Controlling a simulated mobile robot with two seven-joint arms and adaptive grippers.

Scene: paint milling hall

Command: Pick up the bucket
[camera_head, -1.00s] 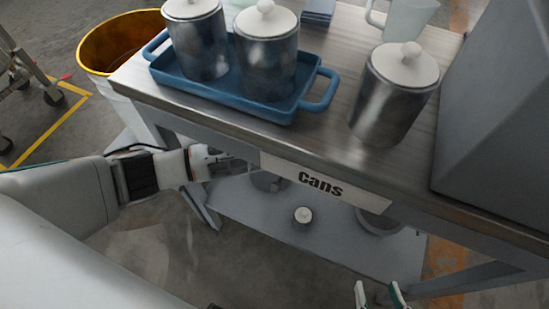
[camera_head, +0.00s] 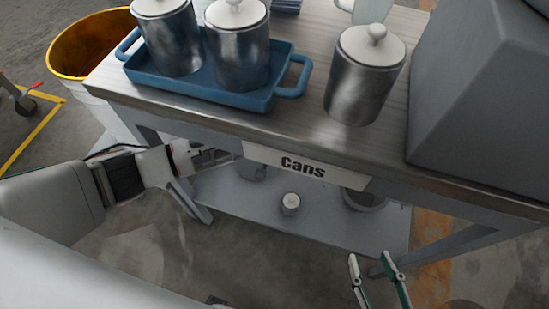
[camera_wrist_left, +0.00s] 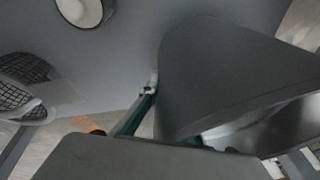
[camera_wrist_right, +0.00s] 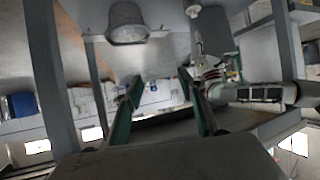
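A dark grey bucket-like vessel (camera_wrist_left: 235,75) fills the right of the left wrist view, very close to my left gripper (camera_wrist_left: 165,100). One green finger shows beside its wall; the other is mostly hidden by it. In the head view, my left gripper (camera_head: 218,156) is at the bench's front, under the top, near a partly hidden grey vessel (camera_head: 250,173) on the lower shelf. A second grey vessel (camera_head: 366,200) stands farther right there; it also shows in the right wrist view (camera_wrist_right: 127,22). My right gripper (camera_head: 371,263) is open and empty before the shelf.
The bench top (camera_head: 300,115) carries a blue tray (camera_head: 290,91) with two lidded metal cans, and another can (camera_head: 362,85). A small white-lidded can (camera_head: 290,203) stands on the shelf (camera_head: 240,215). A yellow-lined drum (camera_head: 65,55) stands left. A grey box (camera_head: 470,100) sits right.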

